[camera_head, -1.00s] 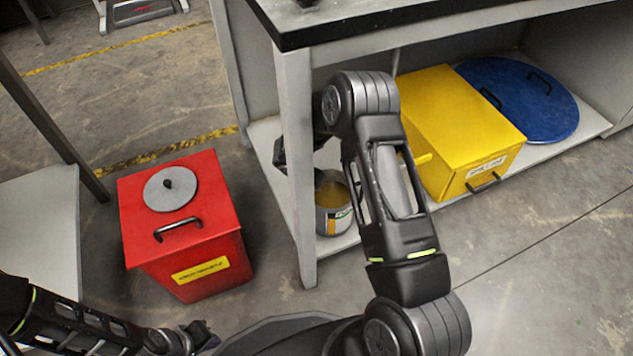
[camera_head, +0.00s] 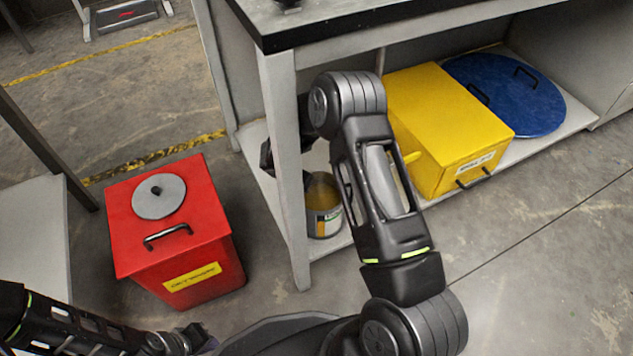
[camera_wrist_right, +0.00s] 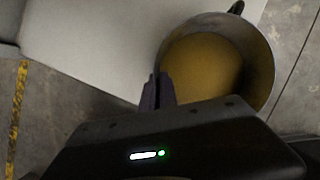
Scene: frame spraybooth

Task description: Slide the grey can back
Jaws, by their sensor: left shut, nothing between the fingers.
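The grey can (camera_head: 324,222) is an open metal tin with yellow-brown contents and an orange and white label. It stands upright on the low shelf (camera_head: 258,150), just right of the front table leg, partly behind my right arm. In the right wrist view the can (camera_wrist_right: 262,55) is seen from above. My right gripper (camera_wrist_right: 157,90) is shut, its fingers close together beside the can's left rim, with nothing visible between them. Whether they touch the can I cannot tell. My left gripper (camera_head: 197,338) is shut and empty at the bottom left.
A yellow box (camera_head: 440,115) and a round blue lid (camera_head: 510,95) lie on the shelf to the right of the can. The table leg (camera_head: 285,170) stands left of it. A red box (camera_head: 185,235) is on the floor at left.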

